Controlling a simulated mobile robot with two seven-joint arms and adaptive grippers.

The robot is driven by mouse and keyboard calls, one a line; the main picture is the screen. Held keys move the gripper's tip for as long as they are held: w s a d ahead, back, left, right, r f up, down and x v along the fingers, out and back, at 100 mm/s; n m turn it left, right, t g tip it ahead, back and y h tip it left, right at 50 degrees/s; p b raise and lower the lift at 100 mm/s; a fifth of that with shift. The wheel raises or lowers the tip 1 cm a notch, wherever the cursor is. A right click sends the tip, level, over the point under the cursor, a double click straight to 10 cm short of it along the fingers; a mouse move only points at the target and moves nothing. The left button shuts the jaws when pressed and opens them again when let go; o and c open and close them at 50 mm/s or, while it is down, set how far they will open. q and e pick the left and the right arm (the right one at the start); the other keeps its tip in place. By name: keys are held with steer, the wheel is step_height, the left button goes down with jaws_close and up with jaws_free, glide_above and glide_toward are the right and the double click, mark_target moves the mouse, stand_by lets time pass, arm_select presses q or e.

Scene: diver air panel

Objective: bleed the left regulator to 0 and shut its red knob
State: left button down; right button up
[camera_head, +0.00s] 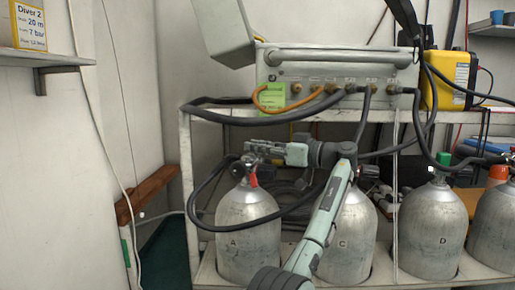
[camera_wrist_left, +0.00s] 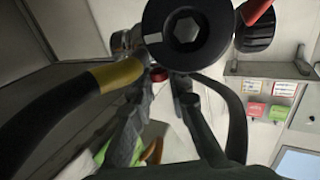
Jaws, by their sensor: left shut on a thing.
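The left cylinder, marked A (camera_head: 247,235), stands upright in the rack with a regulator (camera_head: 240,167) on its valve. A small red part (camera_head: 253,180) shows just below the gripper. My left gripper (camera_head: 252,158) reaches across the cylinder top from the right. In the left wrist view its two fingers (camera_wrist_left: 160,88) are closed around a small red knob (camera_wrist_left: 158,75), mostly hidden. A large black round fitting with a hex socket (camera_wrist_left: 187,33) fills the top of that view. The regulator's pressure reading cannot be made out. My right gripper is not in view.
The grey panel (camera_head: 330,68) with brass fittings and black hoses is above the rack. A black hose (camera_head: 205,205) loops around the left of cylinder A. Cylinders C (camera_head: 345,240) and D (camera_head: 432,230) stand to the right. A yellow box (camera_head: 449,80) is at the panel's right end.

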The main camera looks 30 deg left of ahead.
arm_select(q)
steer(key=c, duration=1.4)
jaws_free()
steer(key=shift+c, duration=0.2)
steer(key=d, duration=1.2)
steer(key=shift+w, duration=0.2)
